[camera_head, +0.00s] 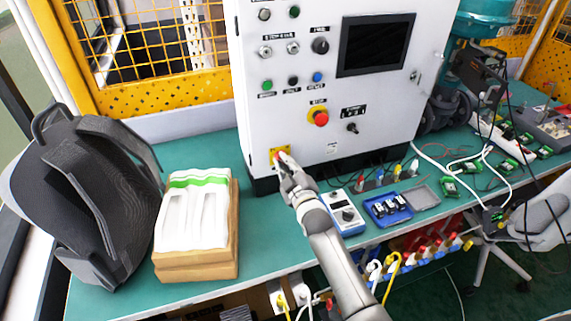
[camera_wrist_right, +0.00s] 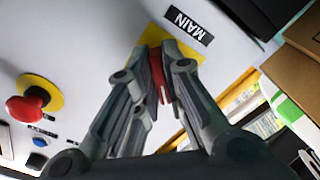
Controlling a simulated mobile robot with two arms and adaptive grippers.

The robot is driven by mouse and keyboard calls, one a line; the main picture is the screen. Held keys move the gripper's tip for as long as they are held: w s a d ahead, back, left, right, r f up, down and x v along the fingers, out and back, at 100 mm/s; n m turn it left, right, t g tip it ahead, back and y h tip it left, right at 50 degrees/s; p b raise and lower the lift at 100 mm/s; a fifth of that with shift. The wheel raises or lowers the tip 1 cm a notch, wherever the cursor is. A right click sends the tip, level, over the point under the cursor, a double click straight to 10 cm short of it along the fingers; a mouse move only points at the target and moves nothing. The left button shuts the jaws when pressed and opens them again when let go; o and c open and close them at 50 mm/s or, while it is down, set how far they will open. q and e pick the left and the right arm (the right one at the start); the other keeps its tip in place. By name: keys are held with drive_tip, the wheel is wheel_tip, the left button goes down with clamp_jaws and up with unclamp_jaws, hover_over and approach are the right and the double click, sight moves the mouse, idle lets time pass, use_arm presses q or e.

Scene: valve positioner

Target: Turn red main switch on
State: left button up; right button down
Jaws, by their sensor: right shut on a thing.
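The red main switch (camera_wrist_right: 157,80) sits on a yellow plate (camera_wrist_right: 152,36) under a black label reading MAIN in the right wrist view. In the head view its yellow plate (camera_head: 274,157) is at the lower left of the white control cabinet (camera_head: 285,110). My right gripper (camera_head: 284,163) reaches up to the switch. In the right wrist view its fingers (camera_wrist_right: 163,75) are closed on both sides of the red handle. The fingers partly hide the handle, so its exact angle is hard to tell. My left gripper is not in view.
A red stop button (camera_head: 320,118) on a yellow ring is up and right of the switch. A dark backpack (camera_head: 75,200) and a box with white and green packaging (camera_head: 196,262) stand on the green bench at left. A blue-and-white meter (camera_head: 345,212) lies right of my arm.

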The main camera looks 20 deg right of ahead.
drive_tip(key=shift+m, duration=0.3)
drive_tip(key=m, duration=1.1)
drive_tip(key=a+m, duration=0.1)
drive_tip(key=m, duration=0.5)
drive_tip(key=shift+p, duration=0.35)
drive_tip(key=shift+m, duration=0.3)
drive_tip(key=c, duration=1.5)
unclamp_jaws()
